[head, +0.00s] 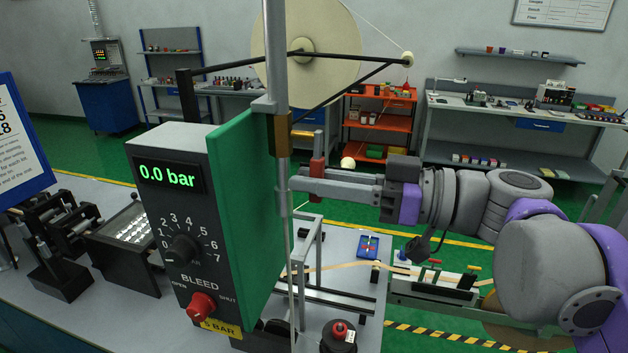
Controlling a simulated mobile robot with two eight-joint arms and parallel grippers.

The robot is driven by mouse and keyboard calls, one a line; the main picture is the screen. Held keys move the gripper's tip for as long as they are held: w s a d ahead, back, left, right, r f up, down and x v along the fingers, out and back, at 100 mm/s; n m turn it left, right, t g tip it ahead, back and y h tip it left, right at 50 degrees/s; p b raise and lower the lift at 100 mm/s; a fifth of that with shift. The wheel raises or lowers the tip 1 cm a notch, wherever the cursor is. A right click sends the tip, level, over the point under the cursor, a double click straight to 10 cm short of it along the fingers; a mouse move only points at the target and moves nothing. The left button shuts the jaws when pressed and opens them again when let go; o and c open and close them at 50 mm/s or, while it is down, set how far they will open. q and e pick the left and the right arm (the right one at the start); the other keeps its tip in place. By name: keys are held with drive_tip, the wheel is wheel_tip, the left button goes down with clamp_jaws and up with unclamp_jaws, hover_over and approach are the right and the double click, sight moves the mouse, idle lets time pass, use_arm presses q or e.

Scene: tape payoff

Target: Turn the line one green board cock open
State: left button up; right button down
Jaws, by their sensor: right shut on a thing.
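My left gripper is not in view.
The gauge box (185,240) reads 0.0 bar and has a black dial and a red bleed knob (201,306). A large cream tape reel (335,45) with black arms hangs above. A black and red fitting (339,335) stands at the front.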

drive_tip(key=shift+w+d+r+n, duration=0.1)
drive_tip(key=shift+w+n, duration=0.2)
drive_tip(key=shift+n, duration=0.3)
drive_tip(key=c, duration=0.8)
unclamp_jaws()
drive_tip(key=shift+o, duration=0.2)
drive_tip(key=shift+d, duration=0.1)
drive_tip(key=v, duration=1)
drive_tip(key=shift+d+b, duration=0.3)
drive_tip(key=shift+b, duration=0.15)
drive_tip(key=shift+s, duration=0.1)
